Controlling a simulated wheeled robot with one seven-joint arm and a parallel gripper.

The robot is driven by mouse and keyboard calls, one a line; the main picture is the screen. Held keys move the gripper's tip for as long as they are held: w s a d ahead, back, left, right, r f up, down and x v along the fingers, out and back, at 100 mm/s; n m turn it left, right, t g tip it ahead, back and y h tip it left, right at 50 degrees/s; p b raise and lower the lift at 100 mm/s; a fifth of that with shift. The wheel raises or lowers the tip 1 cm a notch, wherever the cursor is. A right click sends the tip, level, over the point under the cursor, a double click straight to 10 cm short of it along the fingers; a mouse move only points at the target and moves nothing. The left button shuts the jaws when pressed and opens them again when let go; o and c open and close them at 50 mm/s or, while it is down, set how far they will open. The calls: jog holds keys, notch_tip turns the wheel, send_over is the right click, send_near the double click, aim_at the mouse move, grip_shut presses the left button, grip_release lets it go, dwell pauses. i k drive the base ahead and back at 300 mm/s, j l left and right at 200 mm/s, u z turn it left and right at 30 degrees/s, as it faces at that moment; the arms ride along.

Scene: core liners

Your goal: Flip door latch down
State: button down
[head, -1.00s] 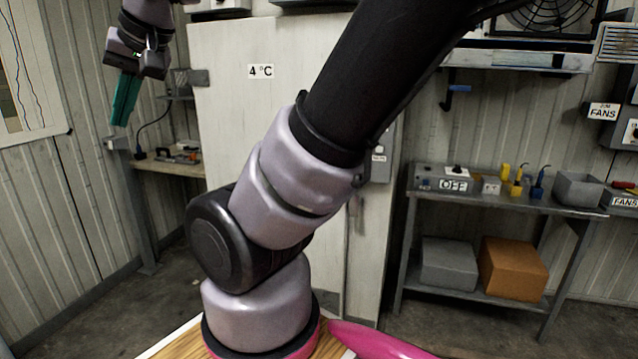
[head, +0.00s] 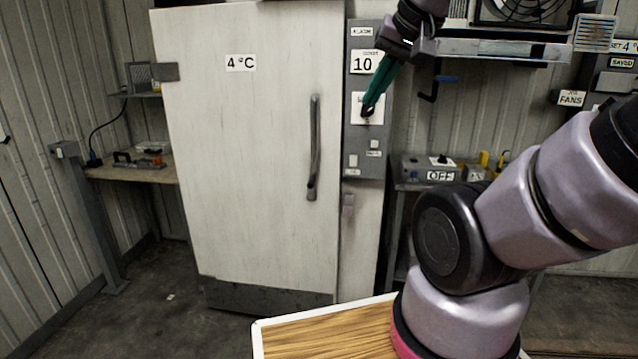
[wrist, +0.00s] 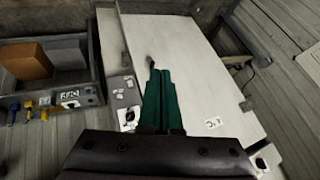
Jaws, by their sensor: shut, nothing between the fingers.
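The white cold-room door (head: 240,140) with the "4 °C" sign stands closed in the head view, with a dark vertical handle (head: 314,148) at its right edge. A small greyish piece (head: 348,205) on the frame right of the handle may be the latch; its position is too small to tell. My gripper (head: 368,110) has dark green fingers, shut and empty, pointing down in front of the control panel, up and right of the handle. In the wrist view my gripper (wrist: 160,72) points toward the door (wrist: 190,75), with the handle just beyond its tips. I cannot tell any contact.
The grey control panel (head: 366,145) with labels and a "10" display is beside the door. A bench (head: 135,172) stands at left. A shelf unit with an "OFF" box (head: 440,170) stands at right. A wood-topped surface (head: 320,335) is at the front. Floor before the door is clear.

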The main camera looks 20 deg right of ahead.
aim_at(311, 195)
jog(key=z, duration=0.15)
jog(key=i+u, duration=0.25)
jog(key=i, duration=0.3)
jog(key=i+u, duration=0.25)
jog(key=i, duration=0.35)
